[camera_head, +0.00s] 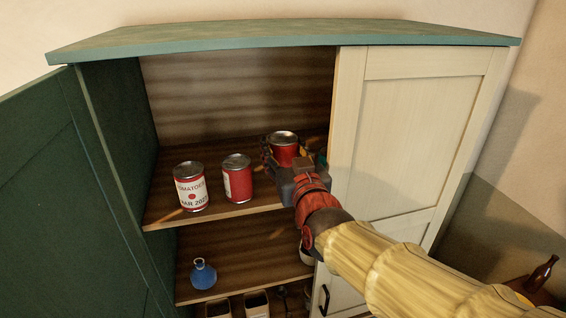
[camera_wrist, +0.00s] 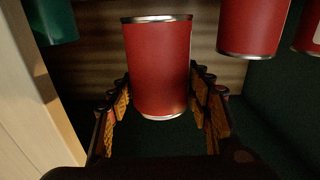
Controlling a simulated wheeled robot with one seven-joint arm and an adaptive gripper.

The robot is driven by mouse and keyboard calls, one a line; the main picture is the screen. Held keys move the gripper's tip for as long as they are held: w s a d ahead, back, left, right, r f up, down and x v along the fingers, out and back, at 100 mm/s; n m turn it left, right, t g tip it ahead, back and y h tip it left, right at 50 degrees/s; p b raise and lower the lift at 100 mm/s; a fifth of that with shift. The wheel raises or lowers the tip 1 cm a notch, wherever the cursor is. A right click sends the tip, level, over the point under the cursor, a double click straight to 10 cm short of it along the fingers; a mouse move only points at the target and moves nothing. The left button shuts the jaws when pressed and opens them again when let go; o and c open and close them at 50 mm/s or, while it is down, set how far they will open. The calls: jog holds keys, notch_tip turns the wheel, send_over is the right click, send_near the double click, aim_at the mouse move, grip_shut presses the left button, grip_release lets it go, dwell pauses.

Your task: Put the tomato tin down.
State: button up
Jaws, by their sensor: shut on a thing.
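A red tomato tin (camera_head: 284,152) with a silver lid is held upright by my gripper (camera_head: 293,172), above or on the upper shelf board (camera_head: 240,215) of the cabinet. In the wrist view the tin (camera_wrist: 158,65) fills the space between the two fingers of my gripper (camera_wrist: 160,88), which flank it on both sides. Its label is not visible there. Whether its base touches the board cannot be told.
Two more red tins stand to its left, a middle one (camera_head: 237,178) and a labelled one (camera_head: 190,187). A green thing (camera_wrist: 52,20) is close on the other side. A closed cream door (camera_head: 415,135) borders the right. A blue flask (camera_head: 203,274) stands on the shelf below.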

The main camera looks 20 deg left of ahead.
aim_at(283, 164)
jog(key=shift+w+a+f, duration=0.25)
jog(key=shift+w+f, duration=0.55)
jog(key=shift+f, duration=0.05)
jog(key=f, duration=0.2)
jog(key=f+p, duration=0.1)
jog(key=shift+w+a+f, duration=0.1)
jog(key=shift+w, duration=0.15)
jog(key=shift+f, duration=0.15)
jog(key=shift+s, duration=0.15)
jog(key=shift+f, duration=0.1)
jog(key=o, duration=1.1)
jog(key=shift+f+b, duration=0.2)
jog(key=shift+b, duration=0.1)
jog(key=shift+c, duration=0.2)
jog(key=o, duration=0.5)
jog(key=shift+r, duration=0.1)
